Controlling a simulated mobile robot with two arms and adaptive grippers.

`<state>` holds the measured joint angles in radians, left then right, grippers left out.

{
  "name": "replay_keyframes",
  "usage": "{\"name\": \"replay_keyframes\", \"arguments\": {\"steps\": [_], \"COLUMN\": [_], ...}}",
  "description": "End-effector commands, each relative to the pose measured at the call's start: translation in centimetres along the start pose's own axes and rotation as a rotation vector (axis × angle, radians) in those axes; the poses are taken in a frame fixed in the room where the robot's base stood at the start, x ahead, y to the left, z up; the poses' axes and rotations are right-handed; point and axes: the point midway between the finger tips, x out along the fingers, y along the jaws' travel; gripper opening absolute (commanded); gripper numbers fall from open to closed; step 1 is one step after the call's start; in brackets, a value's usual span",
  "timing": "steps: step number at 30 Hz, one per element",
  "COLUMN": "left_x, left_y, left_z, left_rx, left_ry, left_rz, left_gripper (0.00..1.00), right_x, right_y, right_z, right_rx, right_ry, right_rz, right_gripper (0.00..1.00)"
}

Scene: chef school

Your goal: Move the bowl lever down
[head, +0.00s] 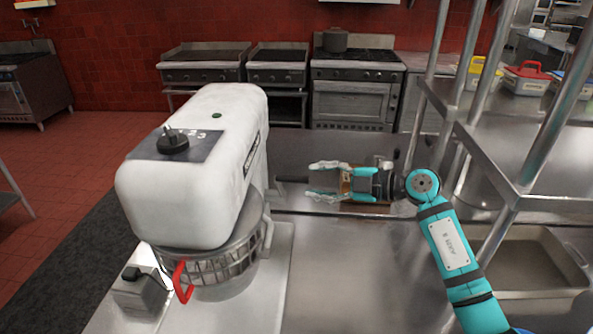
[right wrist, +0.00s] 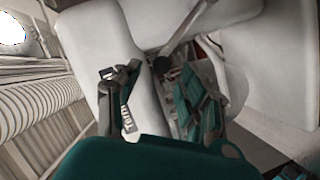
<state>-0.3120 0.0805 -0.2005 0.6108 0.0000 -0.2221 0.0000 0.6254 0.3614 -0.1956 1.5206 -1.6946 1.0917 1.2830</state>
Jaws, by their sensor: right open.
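The white stand mixer (head: 215,150) stands on the counter at left centre, with its wire-guarded bowl area (head: 215,265) below the head. The bowl lever (head: 291,179) shows as a short dark rod sticking out from the mixer's right side. My right gripper (head: 313,180) is open and points left, with its fingertips close to the rod's end. In the right wrist view, a rod with a dark knob (right wrist: 162,65) lies near the space between my open fingers (right wrist: 158,82); contact cannot be told. My left gripper is out of view.
A red handle (head: 182,282) juts from the bowl guard. A metal shelf rack (head: 510,185) stands on the right, close to my right arm. A shallow metal tray (head: 520,290) lies below it. The steel counter (head: 350,270) in front is clear.

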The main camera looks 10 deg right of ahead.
Motion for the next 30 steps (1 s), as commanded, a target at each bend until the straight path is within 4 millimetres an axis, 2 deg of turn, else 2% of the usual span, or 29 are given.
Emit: {"name": "replay_keyframes", "arguments": {"steps": [3, 7, 12, 21, 23, 30], "left_x": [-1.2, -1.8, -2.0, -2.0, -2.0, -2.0], "left_y": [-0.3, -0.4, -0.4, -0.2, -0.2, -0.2], "left_z": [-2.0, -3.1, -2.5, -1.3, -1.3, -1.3], "left_rx": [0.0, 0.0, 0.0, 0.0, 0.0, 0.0], "left_ry": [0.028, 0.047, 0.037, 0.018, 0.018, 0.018], "left_rz": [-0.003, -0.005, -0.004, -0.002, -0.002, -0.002], "left_gripper": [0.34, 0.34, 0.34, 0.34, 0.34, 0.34], "right_x": [2.4, 4.3, 5.7, 5.9, 5.9, 5.9], "right_y": [0.3, 0.2, 0.1, 0.0, 0.0, 0.0], "right_z": [-0.3, -0.2, -0.1, 0.0, 0.0, 0.0], "right_rx": [0.002, 0.002, -0.001, -0.001, -0.001, -0.001], "right_ry": [0.003, 0.002, 0.001, 0.0, 0.0, 0.0], "right_rz": [0.0, 0.001, 0.0, 0.0, 0.0, 0.0], "right_gripper": [0.42, 0.42, 0.42, 0.42, 0.37, 0.05]}}
